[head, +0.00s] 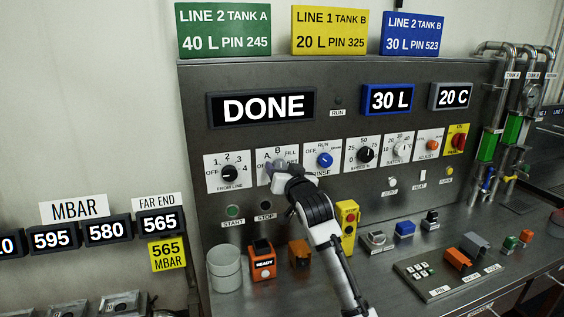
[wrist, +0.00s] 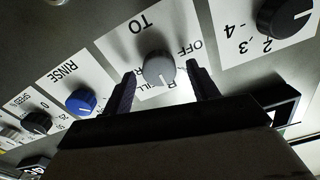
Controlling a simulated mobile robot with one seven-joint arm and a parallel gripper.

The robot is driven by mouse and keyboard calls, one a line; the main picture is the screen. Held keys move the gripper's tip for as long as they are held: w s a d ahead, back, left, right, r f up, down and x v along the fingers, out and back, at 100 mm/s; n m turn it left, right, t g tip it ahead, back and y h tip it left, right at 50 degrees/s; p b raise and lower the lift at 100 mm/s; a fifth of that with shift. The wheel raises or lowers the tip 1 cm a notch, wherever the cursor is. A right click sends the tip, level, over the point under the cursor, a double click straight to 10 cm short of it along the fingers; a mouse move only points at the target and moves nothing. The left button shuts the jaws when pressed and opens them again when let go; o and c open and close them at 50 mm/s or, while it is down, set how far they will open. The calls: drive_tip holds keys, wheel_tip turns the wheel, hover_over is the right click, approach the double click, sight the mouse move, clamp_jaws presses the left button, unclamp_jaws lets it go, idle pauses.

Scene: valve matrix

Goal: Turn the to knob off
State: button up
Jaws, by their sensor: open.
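The TO knob (wrist: 158,68) is a round grey dial on a white plate (head: 262,160) with OFF, A, B and FILL labels. In the wrist view, which is upside down, a pale mark on the knob points toward the lower labels, away from the TO title; the exact label is partly covered. My gripper (wrist: 160,76) is open, with one dark finger on each side of the knob. I cannot tell whether the fingers touch it. In the head view my gripper (head: 278,172) covers most of the knob and the lower plate.
The FROM LINE knob (head: 229,173) is to the left and the blue RINSE knob (head: 325,160) is to the right, both close by. START (head: 233,211) and STOP buttons (head: 265,206) sit below. The display (head: 262,107) reads DONE.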

drive_tip(key=shift+w+a, duration=0.15)
drive_tip(key=shift+w, duration=0.45)
drive_tip(key=c, duration=1)
drive_tip(key=shift+f+n+b, duration=0.15)
drive_tip(key=shift+n+b, duration=0.25)
drive_tip(key=shift+b, duration=0.05)
drive_tip(key=n+b, duration=0.5)
drive_tip(key=n, duration=0.3)
drive_tip(key=n+b, duration=0.5)
drive_tip(key=n, duration=0.4)
drive_tip(key=shift+s+a+b, duration=0.1)
drive_tip(key=shift+a+b, duration=0.1)
drive_tip(key=shift+b, duration=0.15)
